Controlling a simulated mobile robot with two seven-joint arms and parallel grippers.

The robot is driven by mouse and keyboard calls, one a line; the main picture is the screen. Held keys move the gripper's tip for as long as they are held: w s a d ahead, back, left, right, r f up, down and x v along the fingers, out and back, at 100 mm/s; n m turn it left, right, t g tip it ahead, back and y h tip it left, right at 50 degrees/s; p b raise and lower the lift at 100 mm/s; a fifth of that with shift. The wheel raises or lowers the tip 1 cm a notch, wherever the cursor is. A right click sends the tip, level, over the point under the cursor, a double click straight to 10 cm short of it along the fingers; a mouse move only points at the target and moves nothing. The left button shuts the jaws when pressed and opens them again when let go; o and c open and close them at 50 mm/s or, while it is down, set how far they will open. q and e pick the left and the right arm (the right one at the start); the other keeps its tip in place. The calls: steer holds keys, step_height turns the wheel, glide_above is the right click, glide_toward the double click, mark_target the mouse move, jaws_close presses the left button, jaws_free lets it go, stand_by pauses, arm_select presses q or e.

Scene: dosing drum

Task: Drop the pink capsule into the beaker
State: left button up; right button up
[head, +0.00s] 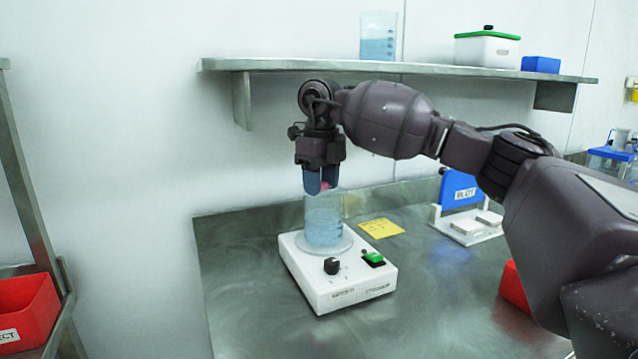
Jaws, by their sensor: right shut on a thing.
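My right gripper (321,184) points straight down and is shut on the pink capsule (325,185), of which only a small pink part shows between the fingers. It is at the mouth of the beaker (323,222), a clear vessel with light blue liquid. I cannot tell whether the fingertips are above the rim or slightly inside it. The beaker stands upright on the round plate of a white stirrer device (345,290) with a black knob and a green switch. My left gripper is not in view.
A yellow note (381,228) lies behind the stirrer on the metal table (440,310). A blue sign and white holder (466,225) stand to the right. A shelf (420,69) above bears another beaker (378,36) and boxes. Red bins are at the left (25,310) and right (513,286).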

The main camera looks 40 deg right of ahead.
steer(key=shift+s+r, duration=0.15)
steer(key=shift+r, duration=0.05)
steer(key=shift+f, duration=0.45)
steer(key=shift+f, duration=0.1)
steer(key=o, duration=0.9)
